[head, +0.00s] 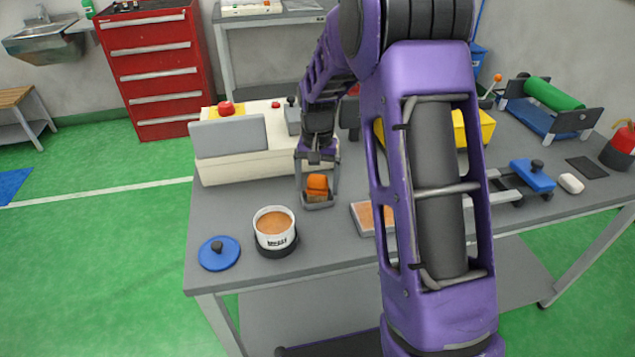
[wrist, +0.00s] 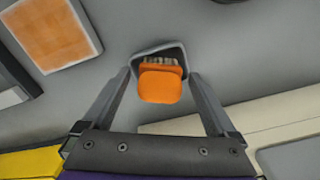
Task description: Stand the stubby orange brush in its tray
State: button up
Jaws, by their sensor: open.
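The stubby orange brush (head: 317,184) stands in its small grey tray (head: 318,205) on the bench in the head view. In the wrist view the orange top of the brush (wrist: 160,86) faces the camera, with pale bristles behind it inside the tray's rim (wrist: 183,56). My gripper (head: 318,190) is open, with one finger on each side of the brush. In the wrist view the fingers of my gripper (wrist: 160,92) show gaps to the orange top on both sides. Whether the bristles touch the tray floor is hidden.
A white pot of orange-brown contents (head: 274,221) and a blue lid (head: 219,253) stand at front left. A cream machine (head: 231,163) stands close behind my gripper. A flat framed orange panel (head: 362,218) lies to the right, partly behind my arm.

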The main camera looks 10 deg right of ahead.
aim_at(318, 176)
notch_tip(318, 176, up, 13)
jog(key=p, duration=0.2)
dwell(0.3)
